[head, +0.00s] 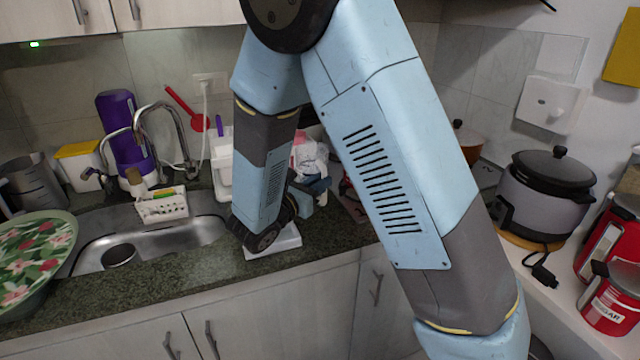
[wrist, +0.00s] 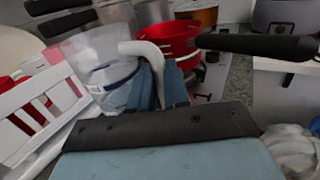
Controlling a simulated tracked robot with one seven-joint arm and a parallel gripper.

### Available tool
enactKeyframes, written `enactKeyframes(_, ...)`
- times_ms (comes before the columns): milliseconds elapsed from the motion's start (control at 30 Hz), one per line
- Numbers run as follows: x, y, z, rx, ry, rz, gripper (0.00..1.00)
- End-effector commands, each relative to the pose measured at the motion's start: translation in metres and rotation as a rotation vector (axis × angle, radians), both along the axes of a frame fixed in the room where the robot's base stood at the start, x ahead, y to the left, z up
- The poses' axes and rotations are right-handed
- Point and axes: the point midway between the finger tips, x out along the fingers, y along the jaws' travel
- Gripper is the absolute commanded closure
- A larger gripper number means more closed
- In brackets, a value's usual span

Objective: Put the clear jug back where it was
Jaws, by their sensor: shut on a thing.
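The clear jug (wrist: 103,68) is in the wrist view, left of centre, with a clear body and a white handle (wrist: 147,52). My gripper (wrist: 161,75) is shut on the handle, one blue finger on each side of it. The jug looks roughly upright, beside the white rack (wrist: 35,108). I cannot tell whether its base touches anything. In the head view my gripper (head: 314,187) is over the counter, partly behind my arm. A clear, crumpled-looking shape is behind it, and I cannot tell whether that is the jug.
A red pan (wrist: 168,42) with a long black handle is just behind and right of my fingers. A plastic bag (wrist: 292,138) is at the lower right. In the head view, the sink (head: 185,235) is to the left and a cooker (head: 545,195) to the right.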

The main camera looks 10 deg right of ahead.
Motion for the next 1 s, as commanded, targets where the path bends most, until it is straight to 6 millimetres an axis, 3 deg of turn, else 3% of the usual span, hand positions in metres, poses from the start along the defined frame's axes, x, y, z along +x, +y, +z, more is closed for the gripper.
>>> enactKeyframes(167,0.0,0.0,-0.002,-0.001,-0.001,0.0,1.0)
enactKeyframes(200,0.0,0.0,-0.002,-0.001,0.001,0.0,0.82)
enactKeyframes(467,0.0,0.0,-0.002,-0.001,0.001,0.001,0.59)
enactKeyframes(767,0.0,0.001,0.001,0.001,-0.001,0.001,0.59)
enactKeyframes(1000,-0.023,0.024,-0.001,0.001,0.001,0.005,0.59)
